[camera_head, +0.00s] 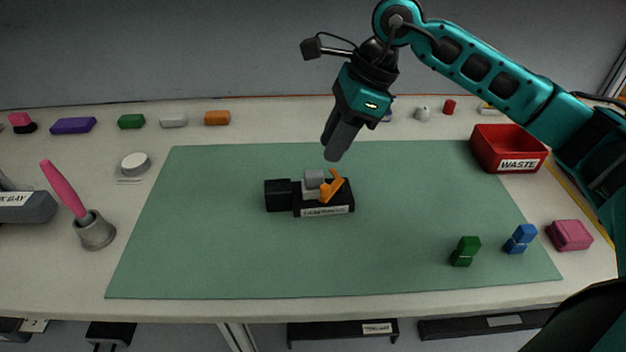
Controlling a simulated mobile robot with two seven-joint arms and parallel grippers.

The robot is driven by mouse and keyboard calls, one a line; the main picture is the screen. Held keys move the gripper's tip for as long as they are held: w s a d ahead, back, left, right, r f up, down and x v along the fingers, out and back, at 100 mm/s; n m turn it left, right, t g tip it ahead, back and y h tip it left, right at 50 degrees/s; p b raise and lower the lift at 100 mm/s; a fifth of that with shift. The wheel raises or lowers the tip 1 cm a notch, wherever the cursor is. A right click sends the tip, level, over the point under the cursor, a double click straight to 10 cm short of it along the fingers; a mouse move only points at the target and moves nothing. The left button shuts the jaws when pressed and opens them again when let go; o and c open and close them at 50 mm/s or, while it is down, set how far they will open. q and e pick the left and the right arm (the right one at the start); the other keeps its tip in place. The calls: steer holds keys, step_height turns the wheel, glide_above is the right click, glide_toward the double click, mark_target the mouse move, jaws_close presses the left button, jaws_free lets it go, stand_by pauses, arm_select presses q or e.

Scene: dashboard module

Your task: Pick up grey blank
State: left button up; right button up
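A small grey block (314,178) sits in a black fixture (279,195) with an orange lever (332,187) and a label, near the middle of the green mat (220,240). Another pale grey block (173,121) lies in the row at the back left of the table. I cannot tell from the view which of the two is the grey blank. My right gripper (337,150) points down above and slightly right of the fixture, apart from it. Its dark fingers overlap in this view, so their opening is unclear. Nothing shows between them. My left gripper is out of view.
A red bin (507,149) labelled WASTE stands at the right. Green (465,251) and blue (520,239) pieces stand at the mat's front right, near a pink block (569,235). A cup (95,232) with a pink-handled tool stands left. The mat's left half is clear.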

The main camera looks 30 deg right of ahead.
mark_target(313, 173)
steer(key=x, duration=0.7)
steer(key=shift+w+a+r, duration=0.15)
jaws_close()
